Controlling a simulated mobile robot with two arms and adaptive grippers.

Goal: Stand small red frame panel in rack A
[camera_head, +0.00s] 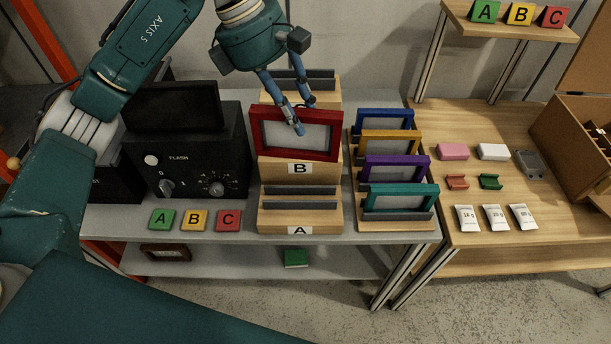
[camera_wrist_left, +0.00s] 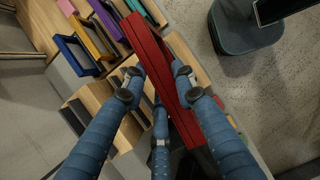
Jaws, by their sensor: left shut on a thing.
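The small red frame panel (camera_head: 296,153) has a grey centre and is upright at rack B (camera_head: 335,168) in the head view. My left gripper (camera_head: 300,130) reaches down from above and is shut on the red panel. In the left wrist view the panel (camera_wrist_left: 160,62) lies between the blue fingers of my left gripper (camera_wrist_left: 158,95). Rack A (camera_head: 300,217) is the lower, nearer wooden step with grey slot rails, and it is empty. I cannot tell whether the panel touches rack B. My right gripper does not show.
A rack to the right holds a blue (camera_head: 386,119), an orange (camera_head: 390,141), a purple (camera_head: 397,166) and a teal frame (camera_head: 404,196). A black FLASH device (camera_head: 190,150) stands to the left. Green, yellow and red letter tiles (camera_head: 194,220) lie in front of it.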

